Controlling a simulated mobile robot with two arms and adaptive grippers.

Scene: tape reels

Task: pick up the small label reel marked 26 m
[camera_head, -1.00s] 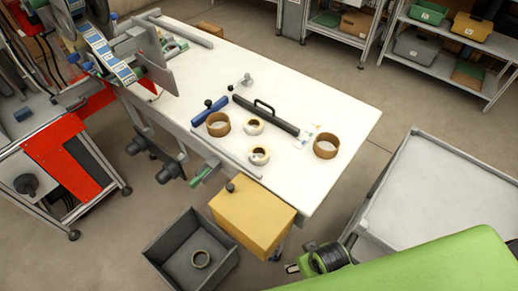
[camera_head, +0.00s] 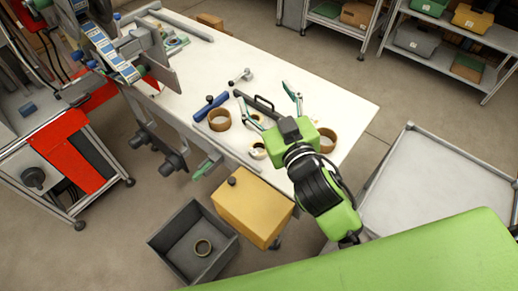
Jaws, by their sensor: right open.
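Two small white reels lie on the white table (camera_head: 345,103): one farther back (camera_head: 255,117), one nearer the front edge (camera_head: 252,153). No 26 m marking is readable on any reel. My right gripper (camera_head: 263,92) is open and empty above the table, its fingers spread over the reel area and pointing toward the far side. My left gripper is out of view.
A black bar with a handle (camera_head: 262,104) and a blue roller (camera_head: 210,107) lie near the reels.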

